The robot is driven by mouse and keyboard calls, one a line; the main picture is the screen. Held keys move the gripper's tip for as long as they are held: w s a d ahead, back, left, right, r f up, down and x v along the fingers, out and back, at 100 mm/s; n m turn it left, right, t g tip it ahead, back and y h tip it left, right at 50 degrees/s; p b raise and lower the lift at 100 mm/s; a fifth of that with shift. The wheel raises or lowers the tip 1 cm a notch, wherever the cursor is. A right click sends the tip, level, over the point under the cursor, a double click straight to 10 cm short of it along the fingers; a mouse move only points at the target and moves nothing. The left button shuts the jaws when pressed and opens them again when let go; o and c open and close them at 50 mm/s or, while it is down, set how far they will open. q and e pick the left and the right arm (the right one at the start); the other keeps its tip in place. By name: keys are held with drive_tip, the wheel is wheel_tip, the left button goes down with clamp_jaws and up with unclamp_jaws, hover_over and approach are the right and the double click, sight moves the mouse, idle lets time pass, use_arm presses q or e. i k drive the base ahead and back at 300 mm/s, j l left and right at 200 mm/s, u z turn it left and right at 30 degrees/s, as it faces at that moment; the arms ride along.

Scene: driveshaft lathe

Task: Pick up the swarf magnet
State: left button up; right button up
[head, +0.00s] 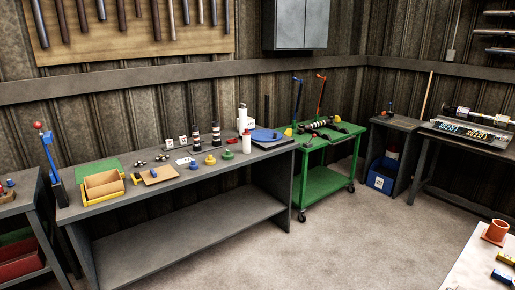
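I cannot tell for sure which thing is the swarf magnet; at this distance the small tools are hard to make out. A tall rod with a blue top (297,97) and one with an orange-red top (321,95) stand upright at the green cart (325,182). A blue upright piece with a red ball on a lever (51,155) stands at the left end of the long grey bench (240,185). Neither of my grippers is in view.
The bench holds a yellow-edged tray (103,188), a white bottle with red cap (246,142) and several small parts. A blue bin (380,175) sits under a small grey table (398,122). An orange cup (495,231) stands at right. The floor (375,235) is clear.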

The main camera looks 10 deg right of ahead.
sight(384, 115)
drive_tip(key=i+z, duration=0.1)
drive_tip(key=i, duration=0.35)
drive_tip(key=i+j+z, duration=0.15)
drive_tip(key=i, duration=0.3)
drive_tip(key=i+j+z, duration=0.1)
drive_tip(key=i, duration=0.35)
drive_tip(key=i+j+z, duration=0.15)
drive_tip(key=i, duration=0.3)
drive_tip(key=i+l+z, duration=0.25)
drive_tip(key=i+z, duration=0.7)
drive_tip(key=i, duration=0.15)
drive_tip(key=i+j+z, duration=0.15)
drive_tip(key=i+z, duration=0.35)
drive_tip(key=i, duration=1.75)
drive_tip(key=i+l+u, duration=0.15)
drive_tip(key=i+u, duration=0.25)
drive_tip(key=i, duration=0.15)
drive_tip(key=i+l+u, duration=0.8)
drive_tip(key=i, duration=0.15)
